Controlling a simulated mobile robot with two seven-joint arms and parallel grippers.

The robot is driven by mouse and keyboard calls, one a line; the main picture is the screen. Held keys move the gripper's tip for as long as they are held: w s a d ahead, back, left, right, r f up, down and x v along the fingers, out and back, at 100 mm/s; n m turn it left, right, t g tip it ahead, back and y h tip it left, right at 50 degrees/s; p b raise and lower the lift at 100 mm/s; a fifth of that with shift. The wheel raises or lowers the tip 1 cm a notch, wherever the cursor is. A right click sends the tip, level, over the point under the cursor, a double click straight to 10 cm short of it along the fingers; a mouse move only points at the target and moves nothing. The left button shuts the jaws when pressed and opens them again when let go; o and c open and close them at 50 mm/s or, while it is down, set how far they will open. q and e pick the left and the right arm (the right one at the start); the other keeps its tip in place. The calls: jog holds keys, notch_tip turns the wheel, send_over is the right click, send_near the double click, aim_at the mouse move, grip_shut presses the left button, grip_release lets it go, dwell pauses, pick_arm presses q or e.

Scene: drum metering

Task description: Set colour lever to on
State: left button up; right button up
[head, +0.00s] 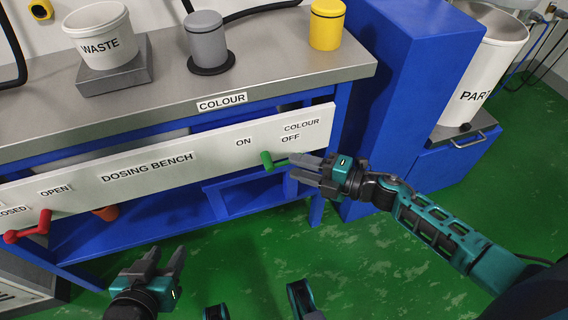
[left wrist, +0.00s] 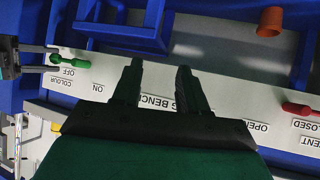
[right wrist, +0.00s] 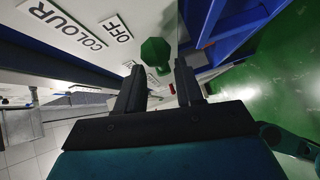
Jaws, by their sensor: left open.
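The colour lever (head: 267,160) has a green knob and sits on the white front panel (head: 200,160), below the ON and OFF labels. Its knob is nearer the panel's right end; its exact setting is hard to tell. My right gripper (head: 297,168) is open just right of the knob, its fingers pointing left along the panel. In the right wrist view the green knob (right wrist: 156,54) shows just beyond the fingertips (right wrist: 158,72); contact cannot be told. My left gripper (head: 172,262) is open and empty, low in front of the bench. The lever also shows in the left wrist view (left wrist: 82,64).
A red lever (head: 28,228) is at the panel's left, by OPEN and CLOSED. An orange cup (head: 106,213) is under the bench. A waste bucket (head: 98,34), grey canister (head: 206,38) and yellow canister (head: 326,24) stand on top. The green floor in front is clear.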

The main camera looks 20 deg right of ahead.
aim_at(285, 163)
jog(key=shift+b+x, duration=0.3)
jog(key=shift+x, duration=1.95)
grip_shut()
jog(key=shift+d+f, duration=0.1)
